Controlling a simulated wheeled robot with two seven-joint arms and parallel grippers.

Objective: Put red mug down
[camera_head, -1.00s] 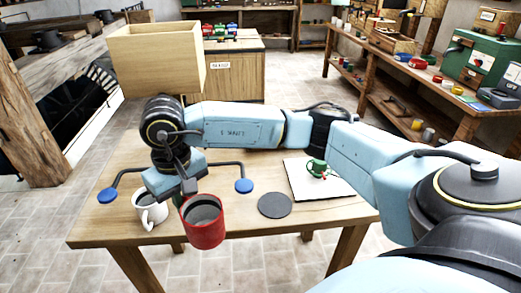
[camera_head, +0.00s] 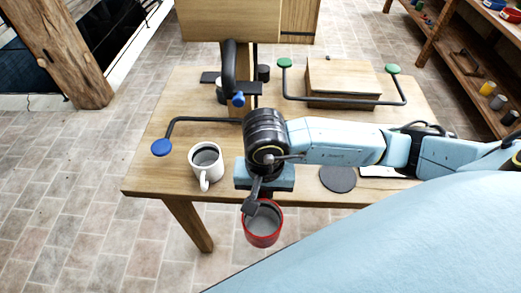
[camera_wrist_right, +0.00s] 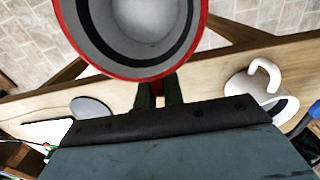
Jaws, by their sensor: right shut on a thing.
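The red mug (camera_head: 263,235) is grey inside and hangs upright from my right gripper (camera_head: 262,197), which is shut on it. In the head view it appears beyond the table's near edge, with floor behind it. In the right wrist view the red mug's rim (camera_wrist_right: 135,74) fills the top, beside the fingers (camera_wrist_right: 160,92). The wooden table (camera_head: 145,178) bears a white mug (camera_head: 207,172), left of the gripper, also in the right wrist view (camera_wrist_right: 252,88). A dark round disc (camera_head: 338,179) lies to the right. My left gripper is not in view.
A blue-ended bar (camera_head: 172,135), a dark upright object (camera_head: 230,68) and a wooden box (camera_head: 343,78) behind a green-ended bar (camera_head: 345,101) occupy the back. A white sheet (camera_head: 385,171) lies partly under my right arm. The table's front left corner is clear.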

